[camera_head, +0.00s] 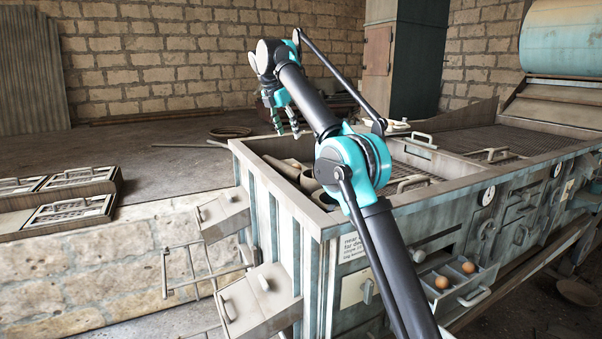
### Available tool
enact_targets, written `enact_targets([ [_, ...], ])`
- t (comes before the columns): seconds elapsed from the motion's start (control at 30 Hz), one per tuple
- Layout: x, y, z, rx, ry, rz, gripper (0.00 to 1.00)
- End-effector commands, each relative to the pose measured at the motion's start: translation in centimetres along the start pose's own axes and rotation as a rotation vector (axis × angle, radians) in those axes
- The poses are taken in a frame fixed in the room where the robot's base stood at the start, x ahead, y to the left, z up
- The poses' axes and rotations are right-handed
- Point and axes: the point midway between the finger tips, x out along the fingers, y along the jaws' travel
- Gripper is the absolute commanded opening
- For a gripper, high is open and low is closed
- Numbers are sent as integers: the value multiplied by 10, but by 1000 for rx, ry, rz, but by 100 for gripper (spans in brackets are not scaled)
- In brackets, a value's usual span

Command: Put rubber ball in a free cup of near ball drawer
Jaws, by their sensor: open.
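An open drawer (489,279) with a front handle sticks out of the machine's front at the lower right. Two orange-brown balls sit in it, one nearer the left (441,282) and one farther back (468,267). I cannot tell whether either is the rubber ball, and the drawer's cups are too small to make out clearly. My gripper (286,132) is open and points down over the back left part of the machine, well away from the drawer. No ball shows between its fingers.
The machine's open bin (236,146) holds pipe-like pieces (290,172) under my arm. Grated panels with handles (490,155) cover its top to the right. Boxy chutes (258,300) stick out on its left side. A low wall with handled trays (70,209) stands at the left.

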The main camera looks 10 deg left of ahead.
Motion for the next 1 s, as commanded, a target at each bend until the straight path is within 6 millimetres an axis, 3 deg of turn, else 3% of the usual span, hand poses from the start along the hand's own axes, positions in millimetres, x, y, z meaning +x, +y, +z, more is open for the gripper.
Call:
enact_targets([
  [0.6,95,-1,0,-1,1,0,58],
  [0.87,112,-1,0,-2,1,1,58],
  [1.0,132,-1,0,-2,1,1,58],
])
